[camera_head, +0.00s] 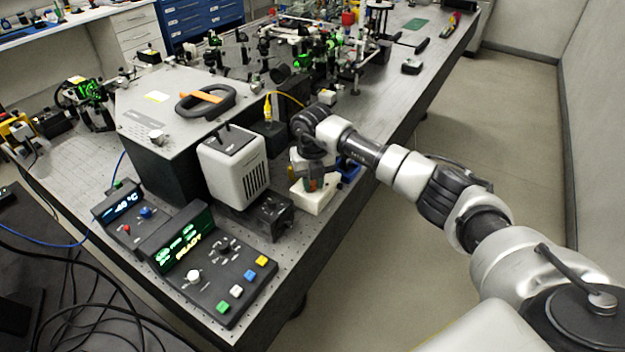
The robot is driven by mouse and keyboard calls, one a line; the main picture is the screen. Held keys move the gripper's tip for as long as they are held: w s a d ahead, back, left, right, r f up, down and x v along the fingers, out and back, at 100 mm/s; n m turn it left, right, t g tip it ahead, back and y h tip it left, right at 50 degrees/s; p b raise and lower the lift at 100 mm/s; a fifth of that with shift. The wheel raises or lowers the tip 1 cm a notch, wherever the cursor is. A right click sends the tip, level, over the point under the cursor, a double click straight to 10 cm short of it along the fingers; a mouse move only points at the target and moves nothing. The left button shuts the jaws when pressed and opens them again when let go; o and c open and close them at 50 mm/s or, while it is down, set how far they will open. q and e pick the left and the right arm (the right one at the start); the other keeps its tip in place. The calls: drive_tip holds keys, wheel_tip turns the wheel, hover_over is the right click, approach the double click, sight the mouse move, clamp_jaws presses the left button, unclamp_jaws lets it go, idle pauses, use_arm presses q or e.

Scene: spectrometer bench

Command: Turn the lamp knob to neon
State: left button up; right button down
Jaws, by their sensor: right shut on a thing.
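The control box (212,262) stands at the front of the bench, with a lit green and yellow display (183,243). On its sloped panel are a black rotary knob (224,248) with marks around it, a white knob (194,276) and several coloured buttons. I cannot read which mark any knob points to. My right gripper (313,178) points down over a white block (311,198), right of the pale vented housing (234,166) and well away from the knobs. It is shut on a small item, largely hidden, with orange and teal showing there. My left gripper is out of view.
A smaller control box (128,207) with a blue readout stands left of the panel. A large grey instrument (160,108) stands behind it. Black cables (75,315) lie at the lower left. Optics crowd the far bench; floor (480,130) is clear at right.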

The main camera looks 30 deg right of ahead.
sight(313, 182)
drive_tip(key=shift+m, duration=0.3)
drive_tip(key=m, duration=0.4)
drive_tip(key=shift+m+p, duration=0.45)
drive_tip(key=shift+m, duration=2.05)
drive_tip(key=c, duration=1)
unclamp_jaws()
wheel_tip(313, 182, up, 11)
drive_tip(key=shift+f+b, duration=0.1)
drive_tip(key=shift+b, duration=1.15)
